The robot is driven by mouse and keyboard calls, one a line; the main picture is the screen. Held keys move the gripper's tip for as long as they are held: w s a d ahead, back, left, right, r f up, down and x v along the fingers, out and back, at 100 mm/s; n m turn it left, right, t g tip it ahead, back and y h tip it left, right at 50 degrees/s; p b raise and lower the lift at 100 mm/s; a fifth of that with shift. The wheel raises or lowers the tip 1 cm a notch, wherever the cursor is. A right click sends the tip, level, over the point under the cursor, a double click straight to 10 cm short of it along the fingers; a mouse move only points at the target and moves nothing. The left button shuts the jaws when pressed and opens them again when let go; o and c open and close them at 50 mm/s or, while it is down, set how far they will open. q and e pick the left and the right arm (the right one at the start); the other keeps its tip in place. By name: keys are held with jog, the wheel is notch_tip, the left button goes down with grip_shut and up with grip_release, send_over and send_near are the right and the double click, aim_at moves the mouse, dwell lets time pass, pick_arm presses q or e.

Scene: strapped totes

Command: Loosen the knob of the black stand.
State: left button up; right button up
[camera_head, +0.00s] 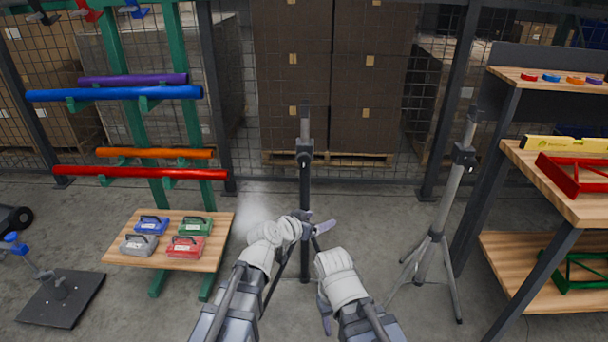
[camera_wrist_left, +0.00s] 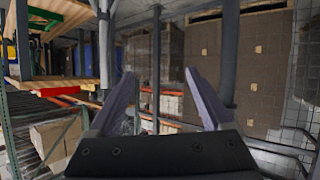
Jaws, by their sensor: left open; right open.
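The black stand (camera_head: 305,190) is upright in the middle of the head view, with a dark clamp collar (camera_head: 304,149) partway up its pole. The knob is too small to make out clearly at the collar. My left gripper (camera_head: 321,235) is open, below the collar, and overlaps the lower pole in the picture; I cannot tell whether it touches. In the left wrist view its two fingers (camera_wrist_left: 158,76) are spread with nothing between them. My right gripper (camera_head: 325,315) is open and lower, right of the pole, partly hidden by its own wrist.
A grey tripod stand (camera_head: 440,205) with its own collar stands to the right. A wooden shelf rack (camera_head: 530,245) is at the far right. A low table (camera_head: 135,255) with several small toolbox-like cases is at left, beside a green rack (camera_head: 140,180) of coloured tubes. Floor between is clear.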

pick_arm(q)
jog(key=w+r+n+t, duration=0.1)
jog(key=w+r+t, duration=0.4)
jog(key=r, duration=0.2)
jog(key=n+t+y, duration=0.2)
jog(key=n+y, duration=0.3)
jog(key=y, duration=0.2)
send_near(304, 158)
jog(key=w+f, duration=0.2)
jog(key=shift+w+r, duration=0.15)
jog(key=shift+r, duration=0.1)
jog(key=shift+w, duration=0.1)
